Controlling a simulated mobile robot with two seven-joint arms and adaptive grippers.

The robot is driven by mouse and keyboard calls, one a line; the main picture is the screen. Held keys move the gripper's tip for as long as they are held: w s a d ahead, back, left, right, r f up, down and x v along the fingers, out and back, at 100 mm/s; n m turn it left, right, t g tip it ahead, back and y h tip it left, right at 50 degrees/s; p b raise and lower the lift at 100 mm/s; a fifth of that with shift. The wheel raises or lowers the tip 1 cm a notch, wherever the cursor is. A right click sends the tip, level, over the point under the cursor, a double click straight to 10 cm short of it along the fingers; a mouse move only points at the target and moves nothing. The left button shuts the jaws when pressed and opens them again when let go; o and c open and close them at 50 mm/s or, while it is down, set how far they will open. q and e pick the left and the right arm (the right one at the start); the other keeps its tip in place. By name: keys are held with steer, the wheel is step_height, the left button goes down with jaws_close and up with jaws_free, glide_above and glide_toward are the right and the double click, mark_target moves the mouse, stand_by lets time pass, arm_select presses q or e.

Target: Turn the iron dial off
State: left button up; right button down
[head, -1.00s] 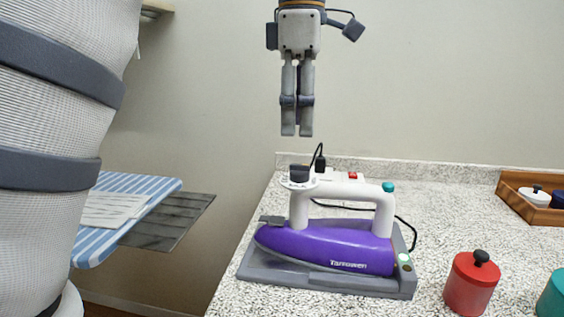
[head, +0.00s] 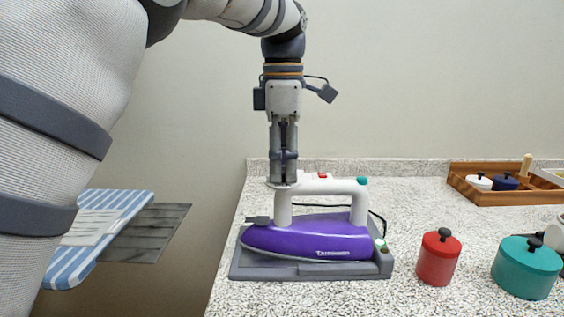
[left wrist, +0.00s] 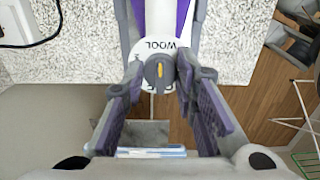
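The purple and white iron (head: 305,242) rests flat on its grey stand (head: 310,271) on the speckled counter. Its dial is hidden behind my fingers in the head view. In the left wrist view the dark round dial (left wrist: 158,72) shows a yellow mark, on a white disc (left wrist: 152,48) lettered "WOOL". My left gripper (head: 282,184) points straight down at the top of the handle. In the left wrist view its fingertips (left wrist: 159,76) stand apart, one on each side of the dial; I cannot tell if they touch it. My right gripper is not in view.
A red canister (head: 438,260) and a teal pot (head: 526,268) stand right of the iron. A wooden tray (head: 510,196) holds small pots at the back right. A striped ironing board (head: 95,230) is at the left. A black cord (head: 380,222) runs behind the iron.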

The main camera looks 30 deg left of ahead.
arm_select(q)
jaws_close()
